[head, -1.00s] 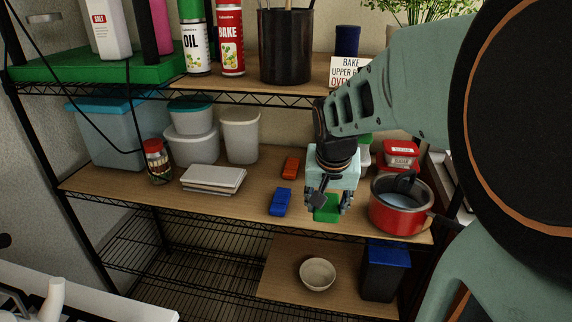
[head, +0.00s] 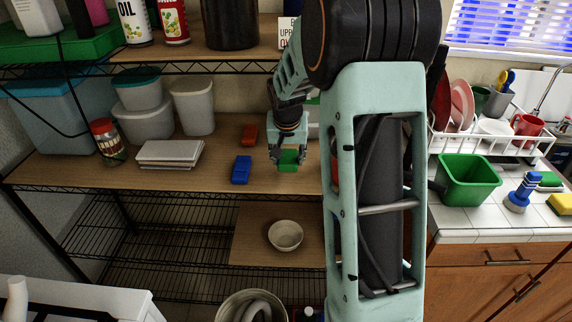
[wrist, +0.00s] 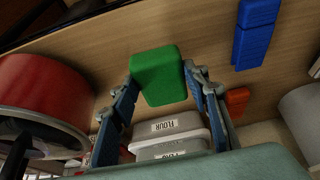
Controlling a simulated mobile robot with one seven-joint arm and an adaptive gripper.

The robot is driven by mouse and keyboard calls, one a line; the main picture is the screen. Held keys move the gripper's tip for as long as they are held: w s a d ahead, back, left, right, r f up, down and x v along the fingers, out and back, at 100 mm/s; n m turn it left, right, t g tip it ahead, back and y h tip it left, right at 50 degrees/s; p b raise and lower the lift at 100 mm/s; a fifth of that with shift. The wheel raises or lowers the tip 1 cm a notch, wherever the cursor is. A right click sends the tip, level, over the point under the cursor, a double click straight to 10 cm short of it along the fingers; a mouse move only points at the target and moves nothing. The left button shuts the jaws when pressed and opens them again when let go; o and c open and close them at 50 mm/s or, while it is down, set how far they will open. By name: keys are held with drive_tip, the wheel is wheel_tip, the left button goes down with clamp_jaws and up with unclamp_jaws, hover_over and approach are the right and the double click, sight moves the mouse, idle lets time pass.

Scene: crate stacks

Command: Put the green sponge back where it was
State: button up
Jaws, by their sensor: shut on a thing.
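The green sponge (head: 288,158) is a small green block held between the fingers of my gripper (head: 287,167). They are over the right part of the wooden middle shelf (head: 200,178). In the wrist view the sponge (wrist: 160,75) sits between the two fingertips of my gripper (wrist: 163,82), which is shut on it. Whether the sponge touches the shelf is hard to tell.
A blue block (head: 241,170) and an orange-red block (head: 249,134) lie left of my gripper. A red pot (wrist: 40,95) and flour containers (wrist: 170,135) are close by. A green tub (head: 468,182) and yellow sponge (head: 560,203) stand on the counter right.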

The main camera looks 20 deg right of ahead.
sight(287, 161)
drive_tip(key=shift+w+d+f, duration=0.1)
drive_tip(key=shift+w+f, duration=0.15)
drive_tip(key=shift+f, duration=1.7)
drive_tip(key=shift+f, duration=0.25)
drive_tip(key=o, duration=1.1)
drive_tip(key=shift+r, duration=0.1)
drive_tip(key=shift+r, duration=0.1)
drive_tip(key=shift+r, duration=0.2)
drive_tip(key=v, duration=1.1)
drive_tip(key=shift+s+r, duration=0.25)
drive_tip(key=shift+r, duration=0.05)
